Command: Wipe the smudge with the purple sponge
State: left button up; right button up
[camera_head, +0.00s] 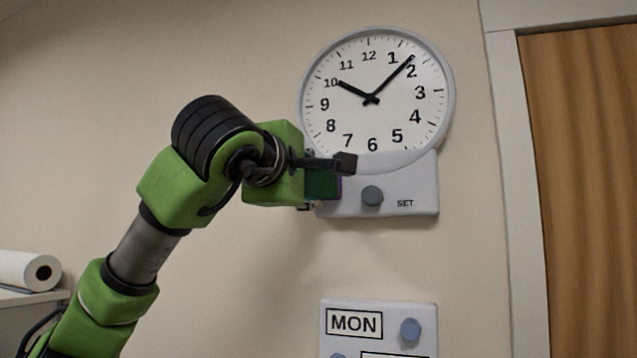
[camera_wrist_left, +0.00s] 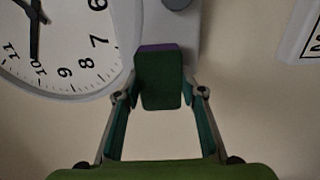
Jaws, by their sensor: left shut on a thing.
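The sponge (camera_head: 322,184) is a dark green block with a purple layer on its far side, facing the wall. My left gripper (camera_head: 318,182) is shut on it, in front of the left part of the clock's grey base panel. In the left wrist view the sponge (camera_wrist_left: 159,85) sits between the two fingers of my left gripper (camera_wrist_left: 159,93), its purple edge at the top, close to the panel. I cannot tell whether it touches the panel. No smudge shows in either view; the sponge and gripper hide part of the panel. My right gripper is not in view.
A round wall clock (camera_head: 350,125) sits above its base panel (camera_head: 420,190), which has a grey knob (camera_head: 372,195) and the word SET. A MON panel (camera_head: 380,310) with knobs is below. A wooden door (camera_head: 580,190) is right; a paper roll (camera_head: 25,270) lies at left.

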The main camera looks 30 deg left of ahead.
pick_arm(q)
jog(key=shift+d, duration=0.1)
jog(key=shift+b+v, duration=0.35)
jog(key=shift+v, duration=0.55)
jog(key=shift+b+v, duration=0.4)
jog(key=shift+v, duration=1.65)
jog(key=shift+d, duration=0.1)
jog(key=v, duration=0.3)
jog(key=shift+w, duration=0.1)
